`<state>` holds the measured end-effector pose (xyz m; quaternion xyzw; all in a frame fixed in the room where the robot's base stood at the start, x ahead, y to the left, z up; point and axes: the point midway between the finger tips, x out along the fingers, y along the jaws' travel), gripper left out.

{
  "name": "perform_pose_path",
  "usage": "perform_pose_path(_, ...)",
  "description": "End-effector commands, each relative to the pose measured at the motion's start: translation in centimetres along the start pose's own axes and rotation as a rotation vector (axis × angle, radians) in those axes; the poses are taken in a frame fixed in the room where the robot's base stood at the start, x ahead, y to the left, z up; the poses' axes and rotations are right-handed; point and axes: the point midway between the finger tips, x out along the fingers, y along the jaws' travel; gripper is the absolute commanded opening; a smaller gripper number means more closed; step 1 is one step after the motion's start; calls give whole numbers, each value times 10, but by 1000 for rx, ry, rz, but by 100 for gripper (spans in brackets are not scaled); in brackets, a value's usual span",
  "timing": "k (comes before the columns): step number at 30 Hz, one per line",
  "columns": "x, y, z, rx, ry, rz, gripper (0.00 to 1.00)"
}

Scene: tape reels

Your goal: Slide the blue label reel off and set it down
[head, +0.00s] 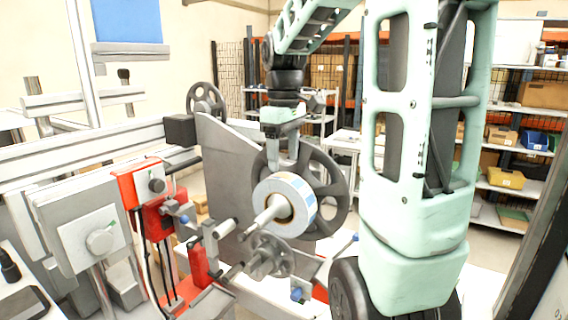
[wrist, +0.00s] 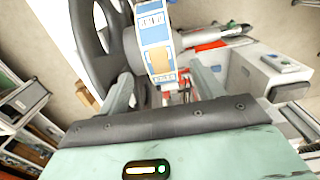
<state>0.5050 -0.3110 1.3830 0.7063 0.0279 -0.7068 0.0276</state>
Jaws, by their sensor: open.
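The blue label reel (head: 299,190) is a white roll with blue-and-tan printed labels. It sits on a pale horizontal spindle (head: 263,217) in front of a large dark spoked disc (head: 333,182). My gripper (head: 286,165) points down from above, with its fingers just over the top of the reel. In the wrist view my gripper (wrist: 162,70) is open, and the reel's labelled rim (wrist: 155,42) shows between the two fingers. I see no clear contact; the far finger is hidden in the head view.
A grey upright plate (head: 222,165) stands behind the spindle. Red brackets and knobs (head: 152,187) crowd the left. A smaller spoked wheel (head: 272,256) sits below the reel. Shelves with bins (head: 505,178) stand at the back right.

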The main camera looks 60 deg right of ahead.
Motion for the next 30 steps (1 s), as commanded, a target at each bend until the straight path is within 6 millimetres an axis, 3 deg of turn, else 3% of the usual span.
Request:
perform_pose_path(7, 28, 0, 0, 0, -1, 0, 66)
perform_pose_path(19, 35, 0, 0, 0, 1, 1, 66)
perform_pose_path(26, 35, 0, 0, 0, 0, 1, 3)
perform_pose_path(30, 31, 3, 0, 0, 2, 0, 3)
